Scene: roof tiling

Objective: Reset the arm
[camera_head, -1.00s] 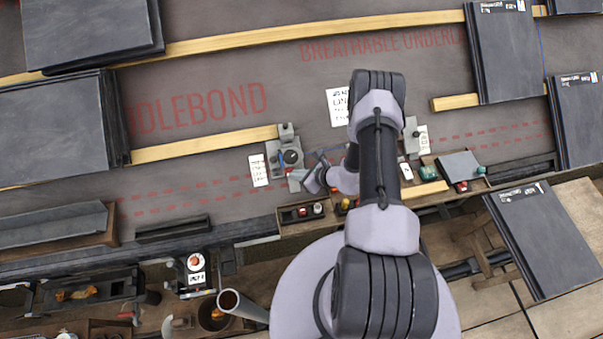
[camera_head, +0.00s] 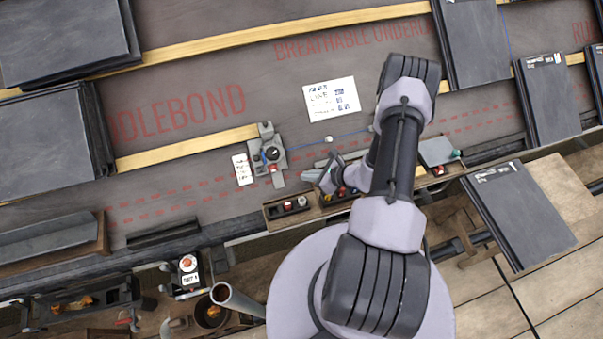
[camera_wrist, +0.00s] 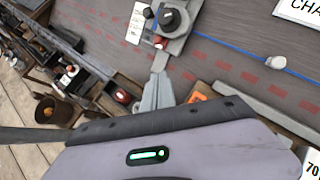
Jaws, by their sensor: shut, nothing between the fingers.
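My gripper (camera_head: 322,180) shows in the head view at the end of my arm, just above the front edge of the roof underlay, right of a small grey tool with a black knob (camera_head: 270,155). In the wrist view my gripper (camera_wrist: 160,78) is a narrow grey shape with its fingers together and nothing held. Its tip appears close below the grey knob tool (camera_wrist: 172,22); I cannot tell whether they touch. Part of the work area behind my arm is hidden.
A wooden tray (camera_head: 296,209) with small coloured parts lies along the roof edge. Slate stacks (camera_head: 52,140) stand at left, more slates (camera_head: 520,215) at right. A white written sheet (camera_head: 331,99) lies on the underlay.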

